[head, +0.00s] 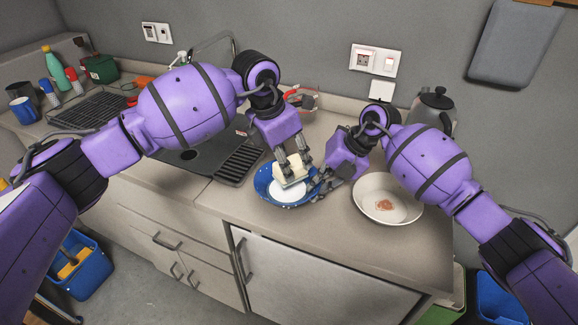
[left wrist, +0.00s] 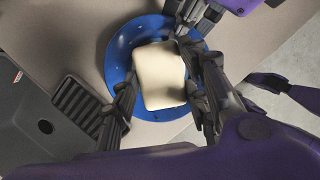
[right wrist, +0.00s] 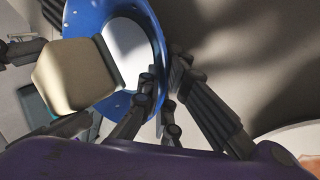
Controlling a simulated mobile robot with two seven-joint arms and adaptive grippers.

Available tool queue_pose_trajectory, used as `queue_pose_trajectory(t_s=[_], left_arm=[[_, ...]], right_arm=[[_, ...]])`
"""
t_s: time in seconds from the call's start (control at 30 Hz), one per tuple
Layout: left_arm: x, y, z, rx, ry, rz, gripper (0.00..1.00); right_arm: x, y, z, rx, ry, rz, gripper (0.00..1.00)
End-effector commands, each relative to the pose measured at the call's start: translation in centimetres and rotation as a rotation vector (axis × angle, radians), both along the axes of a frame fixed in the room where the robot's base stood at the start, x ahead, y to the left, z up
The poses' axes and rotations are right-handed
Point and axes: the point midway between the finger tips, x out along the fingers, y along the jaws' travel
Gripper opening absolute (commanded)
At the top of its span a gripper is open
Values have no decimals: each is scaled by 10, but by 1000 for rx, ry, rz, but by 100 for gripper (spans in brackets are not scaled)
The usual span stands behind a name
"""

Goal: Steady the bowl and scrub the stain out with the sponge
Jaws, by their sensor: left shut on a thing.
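A blue bowl (head: 262,190) with a white inside stands on the counter near its front edge. My left gripper (head: 293,163) points down and is shut on a cream sponge (head: 290,174) over this bowl. The sponge covers much of the bowl's inside in the left wrist view (left wrist: 160,75); I cannot tell whether it touches. My right gripper (head: 322,184) is at the blue bowl's right rim, its fingers close around the rim (right wrist: 153,45); their grip is unclear. A white bowl (head: 365,187) with a reddish-brown stain (head: 385,204) stands to the right, clear of both grippers.
A dark sink with a ribbed drainer (head: 238,163) lies left of the blue bowl. A kettle (head: 435,108) stands at the back right. Bottles and a blue mug (head: 23,110) stand far left. The counter's front edge runs close to both bowls.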

Motion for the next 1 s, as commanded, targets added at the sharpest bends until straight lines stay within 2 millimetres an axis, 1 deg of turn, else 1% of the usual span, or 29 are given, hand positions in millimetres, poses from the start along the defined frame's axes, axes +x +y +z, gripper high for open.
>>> queue_pose_trajectory(t_s=[0.2, 0.43, 0.57, 0.97, 1.0], left_arm=[[0, 1, 19, 1, -2, 1, 17], [0, 1, 34, 0, -1, 1, 17], [0, 1, 37, 1, 1, 1, 17], [0, 1, 36, 2, 1, 2, 17], [0, 1, 36, 1, 0, 1, 17]], right_arm=[[1, 0, 1, 1, -2, -1, 0], [1, 0, 1, 1, -2, -1, 0], [1, 0, 1, 1, -2, -1, 0], [1, 0, 2, 1, -2, -1, 0], [1, 0, 2, 1, -2, -1, 7]])
